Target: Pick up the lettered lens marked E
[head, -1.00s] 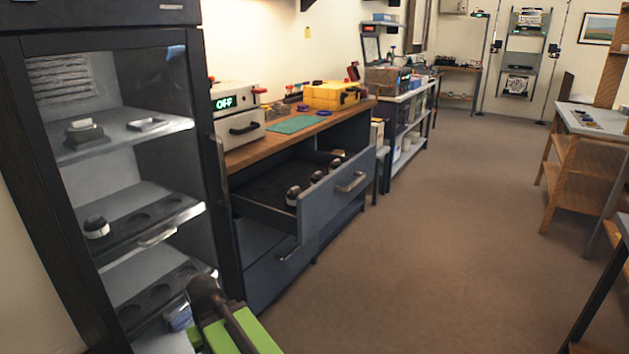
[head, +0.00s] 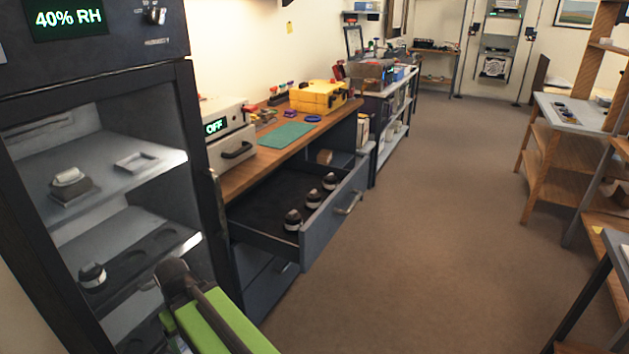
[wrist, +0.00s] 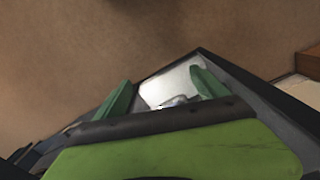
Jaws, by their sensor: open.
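Three dark lenses with pale bands stand in a row in the open drawer (head: 262,237): a near one (head: 293,220), a middle one (head: 313,197) and a far one (head: 330,181). Another banded lens (head: 92,276) sits on a lower shelf of the cabinet at left. No letter is readable, so I cannot tell which is E. My green and black arm shows at the bottom of the head view, with its fingertips not clear there. In the wrist view my gripper (wrist: 163,91) has its two green fingers apart, with no lens between them.
The cabinet (head: 190,130) stands close at left, its shelves showing. A pale device on its upper shelf (head: 150,158) sits beside a small tray. The workbench (head: 245,178) holds an oven, a green mat and a yellow case. Brown floor (head: 400,240) is clear to the right.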

